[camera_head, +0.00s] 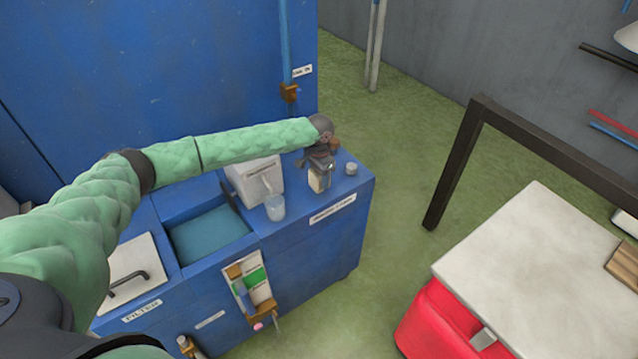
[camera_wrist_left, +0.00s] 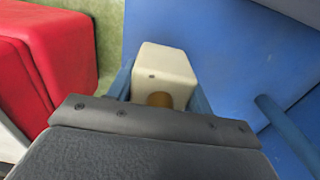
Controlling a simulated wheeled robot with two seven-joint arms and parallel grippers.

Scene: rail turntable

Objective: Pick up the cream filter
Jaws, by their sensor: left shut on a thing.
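The cream filter is a pale block with rounded edges and a round tan opening, seen in the left wrist view (camera_wrist_left: 165,72). It sits between the two fingers of my left gripper (camera_wrist_left: 160,98), which is shut on it. In the head view my left gripper (camera_head: 319,165) is over the right part of the blue cabinet top, with the cream filter (camera_head: 317,183) below it, partly hidden. I cannot tell whether the filter touches the cabinet top. My right gripper is not in view.
The blue cabinet (camera_head: 300,260) carries a white box (camera_head: 255,178), a clear cup (camera_head: 275,207) and a small grey cap (camera_head: 351,168) close to my gripper. A blue basin (camera_head: 208,235) is to the left. A white-topped table (camera_head: 535,260) with red below stands at right, past open floor.

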